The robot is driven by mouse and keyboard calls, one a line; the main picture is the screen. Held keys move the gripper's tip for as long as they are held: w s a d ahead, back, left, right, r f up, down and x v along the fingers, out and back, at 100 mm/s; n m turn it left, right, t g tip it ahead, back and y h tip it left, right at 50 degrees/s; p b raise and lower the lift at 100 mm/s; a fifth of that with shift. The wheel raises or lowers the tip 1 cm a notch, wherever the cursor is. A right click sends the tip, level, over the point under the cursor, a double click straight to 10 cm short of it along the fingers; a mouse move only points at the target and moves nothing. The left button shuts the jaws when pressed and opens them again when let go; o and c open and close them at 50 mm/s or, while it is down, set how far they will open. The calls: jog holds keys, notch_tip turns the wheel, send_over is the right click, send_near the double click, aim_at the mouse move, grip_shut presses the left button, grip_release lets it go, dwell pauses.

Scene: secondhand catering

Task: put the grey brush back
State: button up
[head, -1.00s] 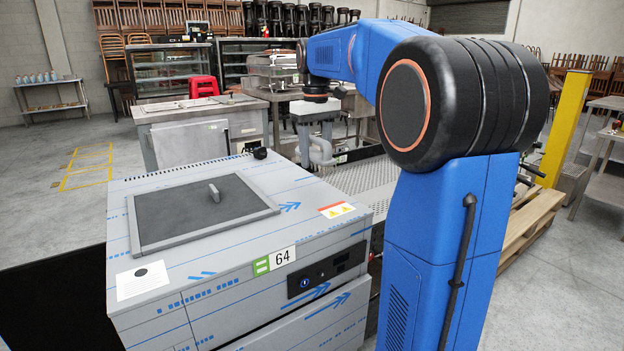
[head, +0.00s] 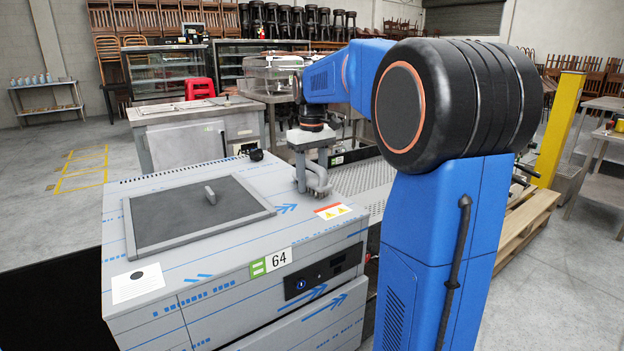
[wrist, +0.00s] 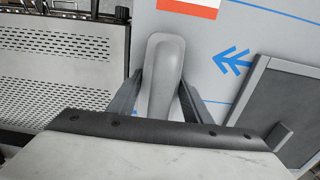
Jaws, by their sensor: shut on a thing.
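The grey brush (wrist: 165,70) shows in the wrist view as a smooth, rounded grey piece, pointing away from my gripper. My gripper (wrist: 160,88) has a finger on each side of it and is shut on it; the palm hides its near end. In the head view my gripper (head: 313,178) points down at the back right corner of the steel cabinet (head: 225,262) marked 64. Whether the brush touches the cabinet top, I cannot tell.
A dark grey lid (head: 165,222) with a small upright handle (head: 210,195) lies on the cabinet top. A perforated metal surface (head: 368,182) adjoins the cabinet on the right. A red and white label (head: 333,211) is near my gripper. The top's front strip is mostly clear.

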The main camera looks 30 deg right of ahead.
jog(key=o, duration=1)
notch_tip(320, 180, up, 12)
jog(key=shift+r, duration=0.15)
